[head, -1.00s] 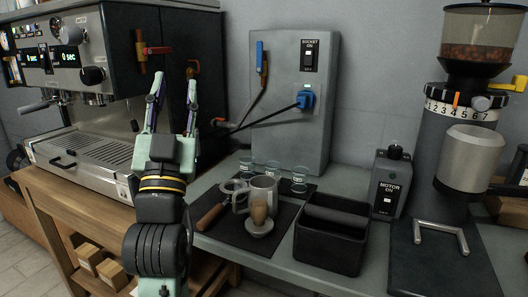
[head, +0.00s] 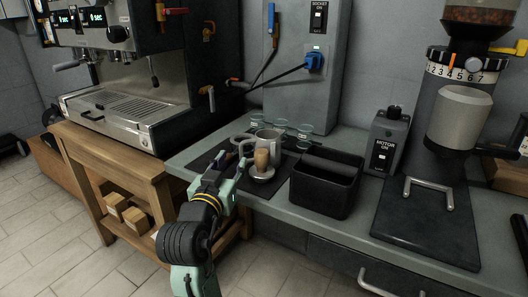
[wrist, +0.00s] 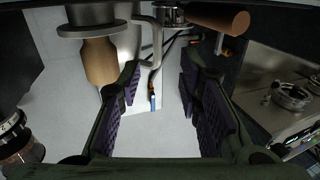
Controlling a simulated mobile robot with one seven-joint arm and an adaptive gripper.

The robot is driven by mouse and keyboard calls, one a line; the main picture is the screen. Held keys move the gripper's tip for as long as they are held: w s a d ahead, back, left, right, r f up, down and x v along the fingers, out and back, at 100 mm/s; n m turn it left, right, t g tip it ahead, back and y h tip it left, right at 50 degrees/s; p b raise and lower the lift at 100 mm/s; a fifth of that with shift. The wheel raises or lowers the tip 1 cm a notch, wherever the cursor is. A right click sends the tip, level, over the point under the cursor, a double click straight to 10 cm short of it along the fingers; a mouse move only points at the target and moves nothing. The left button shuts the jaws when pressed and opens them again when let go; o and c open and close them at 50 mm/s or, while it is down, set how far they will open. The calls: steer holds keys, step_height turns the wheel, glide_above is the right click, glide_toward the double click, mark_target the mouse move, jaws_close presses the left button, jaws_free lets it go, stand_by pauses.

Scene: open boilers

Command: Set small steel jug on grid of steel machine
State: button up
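The small steel jug (head: 268,136) stands upright on the black mat, its handle on the left side. The wooden-handled tamper (head: 262,160) stands just in front and hides part of the jug. My gripper (head: 240,158) is low over the front of the mat, with open fingers toward the jug. In the wrist view, my gripper (wrist: 165,85) is open and empty. The jug's handle (wrist: 156,42) shows beyond the fingertips, and the tamper (wrist: 98,60) is left of them. The steel machine's grid (head: 125,106) is at the left and looks bare.
Several small glasses (head: 280,127) stand behind the jug. A portafilter's wooden handle (wrist: 218,17) lies near the gripper in the wrist view. A black knock box (head: 326,184) stands right of the mat, with the grinder (head: 455,130) farther right.

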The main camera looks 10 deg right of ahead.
mark_target(240, 154)
steer(key=shift+f+p+x, duration=0.25)
steer(key=shift+x, duration=1.1)
steer(key=shift+f+p+x, duration=0.2)
steer(key=shift+x, duration=1.15)
steer(key=shift+d, duration=0.15)
steer(key=shift+s, duration=0.1)
steer(key=shift+c, duration=0.4)
jaws_close()
